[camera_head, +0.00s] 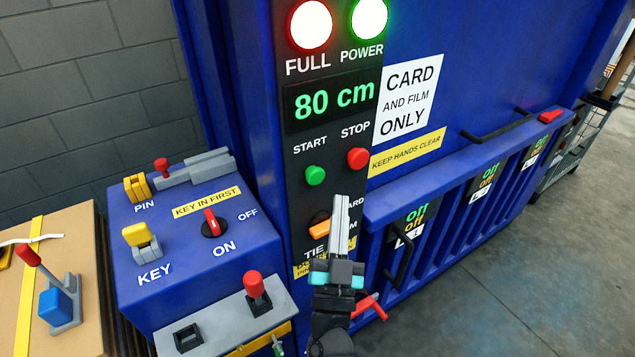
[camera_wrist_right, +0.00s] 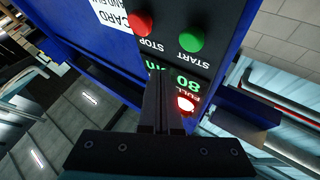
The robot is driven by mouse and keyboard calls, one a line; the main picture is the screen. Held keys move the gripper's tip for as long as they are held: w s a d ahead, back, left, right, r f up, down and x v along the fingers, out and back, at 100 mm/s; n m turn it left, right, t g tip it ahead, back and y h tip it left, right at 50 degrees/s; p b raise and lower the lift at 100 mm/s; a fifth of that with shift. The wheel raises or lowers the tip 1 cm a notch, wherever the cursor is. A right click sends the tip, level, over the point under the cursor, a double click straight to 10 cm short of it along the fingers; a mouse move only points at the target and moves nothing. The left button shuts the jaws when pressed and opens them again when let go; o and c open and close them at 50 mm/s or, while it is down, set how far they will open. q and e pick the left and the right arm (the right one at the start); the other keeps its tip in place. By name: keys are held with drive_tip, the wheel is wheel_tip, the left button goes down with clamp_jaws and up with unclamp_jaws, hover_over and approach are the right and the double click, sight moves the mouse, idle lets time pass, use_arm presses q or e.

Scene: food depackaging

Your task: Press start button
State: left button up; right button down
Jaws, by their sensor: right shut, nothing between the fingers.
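The green START button (camera_head: 315,176) sits on the black control panel (camera_head: 300,215) of a blue machine, under its START label. The red STOP button (camera_head: 358,158) is to its right. My right gripper (camera_head: 341,200) is shut and empty, pointing up in front of the panel, below and right of the green button. In the right wrist view the shut fingers (camera_wrist_right: 162,85) point at the panel, with the green button (camera_wrist_right: 191,40) and red button (camera_wrist_right: 140,23) beyond their tips. The fingertips look apart from both buttons. My left gripper is not in view.
The display (camera_head: 333,99) reads 80 cm, under lit FULL (camera_head: 310,24) and POWER (camera_head: 369,18) lamps. An orange switch (camera_head: 319,228) is left of my gripper. A blue key box (camera_head: 195,260) with a red switch stands left. A black handle (camera_head: 402,262) is at right.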

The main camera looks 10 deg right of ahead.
sight(314, 175)
drive_tip(key=shift+w+a+b, duration=0.2)
drive_tip(key=shift+w+a, duration=0.05)
drive_tip(key=shift+w, duration=0.4)
drive_tip(key=shift+w+a+b, duration=0.2)
drive_tip(key=shift+w, duration=0.45)
drive_tip(key=shift+w+a+b, duration=0.2)
drive_tip(key=shift+w+a, duration=0.05)
drive_tip(key=shift+w, duration=0.4)
idle(0.5)
drive_tip(key=shift+w+a, duration=0.15)
drive_tip(key=shift+w, duration=0.25)
